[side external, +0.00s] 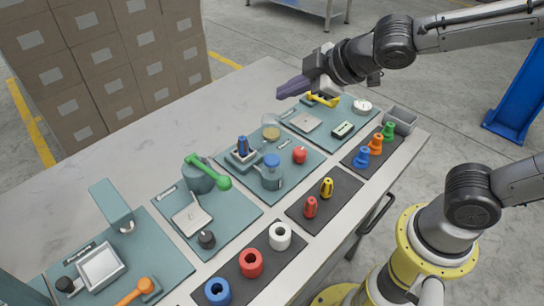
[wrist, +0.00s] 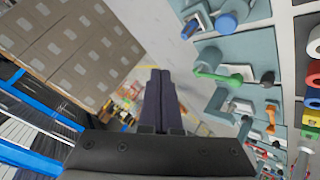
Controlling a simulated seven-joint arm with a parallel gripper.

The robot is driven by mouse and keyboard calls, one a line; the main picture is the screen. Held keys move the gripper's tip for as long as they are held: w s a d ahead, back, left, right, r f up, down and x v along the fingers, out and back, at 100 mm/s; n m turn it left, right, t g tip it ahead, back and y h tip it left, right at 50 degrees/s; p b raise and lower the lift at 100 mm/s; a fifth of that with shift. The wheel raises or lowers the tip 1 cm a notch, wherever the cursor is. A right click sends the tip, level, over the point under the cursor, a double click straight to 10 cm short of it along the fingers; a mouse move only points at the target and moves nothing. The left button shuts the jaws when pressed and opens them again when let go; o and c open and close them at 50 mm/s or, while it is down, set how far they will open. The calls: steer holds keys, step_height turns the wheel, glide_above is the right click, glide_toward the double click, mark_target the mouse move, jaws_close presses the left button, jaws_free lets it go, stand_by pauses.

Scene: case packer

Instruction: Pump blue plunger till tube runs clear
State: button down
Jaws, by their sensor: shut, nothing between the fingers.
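A blue plunger-like part (side external: 243,146) stands upright in a small grey holder (side external: 244,159) on the middle teal mat. Which of the two is the task's plunger, I cannot tell. Two blue parts also show near the top of the wrist view, the larger one a round blue top (wrist: 226,22). No tube can be made out clearly. My gripper (side external: 281,94) is shut and empty, raised above the far side of the table. Its dark purple fingers lie together in the wrist view (wrist: 160,75).
A green-handled lever (side external: 210,170) and an amber round dish (side external: 271,131) are near the blue parts, with a red knob (side external: 299,155) to the right. Black mats hold coloured pegs and rings along the front. The left back tabletop (side external: 130,160) is bare. Stacked boxes (side external: 100,60) stand behind.

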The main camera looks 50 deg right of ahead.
mark_target(277, 160)
steer(key=shift+n+g+y, duration=0.4)
steer(key=shift+n, duration=0.2)
steer(key=a+f, duration=0.3)
steer(key=shift+s+a, duration=0.2)
steer(key=shift+s, duration=0.05)
steer(key=shift+f, duration=0.1)
steer(key=shift+f, duration=4.3)
steer(key=shift+f, duration=0.25)
steer(key=shift+f, duration=0.2)
